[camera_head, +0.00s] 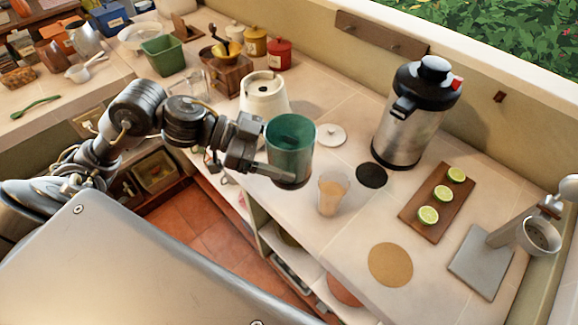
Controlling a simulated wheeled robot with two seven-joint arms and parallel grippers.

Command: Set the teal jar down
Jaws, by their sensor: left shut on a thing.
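The teal jar (290,140) is an open-topped, see-through cylinder with a darker base. My left gripper (276,174) reaches in from the left and is shut on the jar, low on its side. The jar is roughly upright and appears held above the pale tiled counter (335,280), near its front edge; the exact gap under it cannot be told. My right gripper is not in view.
A glass with tan liquid (332,194) stands close right of the jar. A white canister (264,93) is behind it. A dark disc (371,175), steel dispenser (416,112), lime board (437,202) and cork mat (390,264) lie to the right.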

